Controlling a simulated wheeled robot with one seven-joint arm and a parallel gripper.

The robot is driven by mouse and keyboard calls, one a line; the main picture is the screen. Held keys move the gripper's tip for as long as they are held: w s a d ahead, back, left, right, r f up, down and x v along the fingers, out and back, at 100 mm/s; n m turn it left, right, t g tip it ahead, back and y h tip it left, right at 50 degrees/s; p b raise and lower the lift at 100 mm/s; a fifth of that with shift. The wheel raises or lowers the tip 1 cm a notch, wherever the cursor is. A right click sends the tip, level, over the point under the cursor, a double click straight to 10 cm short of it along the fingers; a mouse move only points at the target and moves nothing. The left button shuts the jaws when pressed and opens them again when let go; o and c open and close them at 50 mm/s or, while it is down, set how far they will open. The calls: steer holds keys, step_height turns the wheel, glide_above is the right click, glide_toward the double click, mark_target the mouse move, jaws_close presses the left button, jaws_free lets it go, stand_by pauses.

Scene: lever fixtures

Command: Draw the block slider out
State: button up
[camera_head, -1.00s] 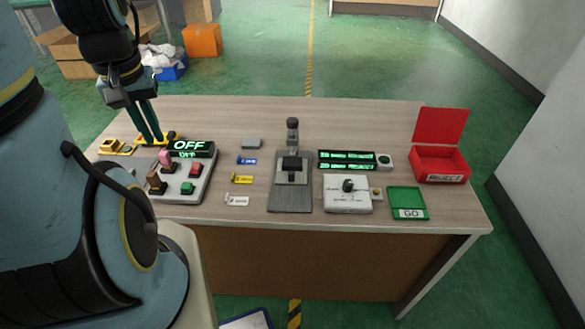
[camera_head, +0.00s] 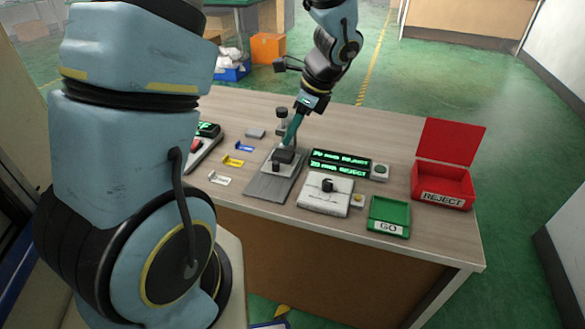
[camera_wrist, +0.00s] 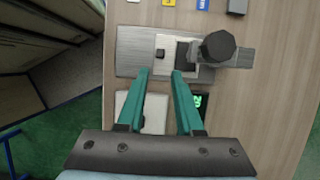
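The block slider fixture is a grey plate (camera_head: 264,188) with a lighter raised rail, a dark block (camera_head: 284,155) and a small black knob (camera_head: 276,167) in front of it. An upright post with a round black top (camera_head: 282,112) stands at its back. In the wrist view the knob (camera_wrist: 160,53) lies on the pale rail, with the dark block (camera_wrist: 187,58) right of it and the post's round top (camera_wrist: 217,46) beyond. My gripper (camera_head: 290,138) is above the fixture; its teal fingers (camera_wrist: 160,74) are apart, with nothing visibly held between them. Contact with the block cannot be told.
Right of the fixture are a display (camera_head: 340,165), a white box with a black knob (camera_head: 325,199), a green GO tray (camera_head: 389,217) and a red REJECT bin (camera_head: 442,187). Small tags (camera_head: 233,161) and a button panel (camera_head: 202,147) are left. Clear tabletop lies behind the display.

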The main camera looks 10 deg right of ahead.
mark_target(277, 162)
steer(key=x, duration=1)
steer(key=shift+w+a+f+p, duration=0.1)
steer(key=shift+f+p, duration=0.2)
jaws_close()
stand_by(1.0)
